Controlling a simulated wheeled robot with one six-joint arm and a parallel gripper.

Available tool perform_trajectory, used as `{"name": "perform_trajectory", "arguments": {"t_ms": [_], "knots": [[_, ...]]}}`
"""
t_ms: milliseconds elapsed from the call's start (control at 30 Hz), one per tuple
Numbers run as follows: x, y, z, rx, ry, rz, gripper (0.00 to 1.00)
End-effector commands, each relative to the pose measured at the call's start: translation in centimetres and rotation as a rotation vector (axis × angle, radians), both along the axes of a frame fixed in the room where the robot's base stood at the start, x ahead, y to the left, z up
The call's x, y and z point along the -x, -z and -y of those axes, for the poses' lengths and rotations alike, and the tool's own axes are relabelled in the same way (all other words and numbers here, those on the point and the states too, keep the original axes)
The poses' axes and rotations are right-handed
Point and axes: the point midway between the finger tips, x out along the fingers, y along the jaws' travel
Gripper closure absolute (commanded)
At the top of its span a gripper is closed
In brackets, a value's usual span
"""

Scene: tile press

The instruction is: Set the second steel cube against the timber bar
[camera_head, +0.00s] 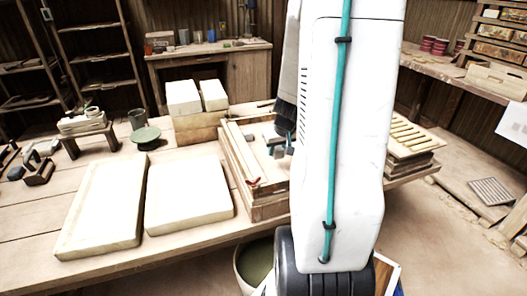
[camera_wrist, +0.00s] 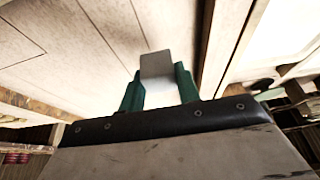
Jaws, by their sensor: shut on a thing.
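In the wrist view my gripper (camera_wrist: 158,88) has green fingers shut on a grey steel cube (camera_wrist: 156,66), with a finger on each side of it. A pale timber bar (camera_wrist: 232,42) runs lengthwise just right of the cube. A gap shows between the cube and the bar in that view; I cannot tell the cube's height above the surface. In the head view the timber frame (camera_head: 236,158) stands on the table, with small grey blocks (camera_head: 277,150) inside it, partly hidden by my arm. I cannot tell which block is the held cube.
Two large pale slabs (camera_head: 188,195) lie left of the frame. Two smaller pale blocks (camera_head: 183,97) sit behind it on timber. A green round dish (camera_head: 146,136) stands at the left. A red clamp handle (camera_head: 253,182) is on the frame's near end. Stacked slatted boards (camera_head: 408,140) lie right.

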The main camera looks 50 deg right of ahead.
Motion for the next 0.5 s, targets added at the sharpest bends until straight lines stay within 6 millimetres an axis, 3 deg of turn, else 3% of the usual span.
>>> {"name": "perform_trajectory", "arguments": {"t_ms": [100,200,500], "knots": [[-2.9,0.3,0.5,0.001,-0.005,-0.001,1.00],[-4.5,0.4,0.8,0.001,-0.002,0.000,1.00],[-7.0,1.3,1.2,-0.002,0.001,-0.001,1.00]]}}
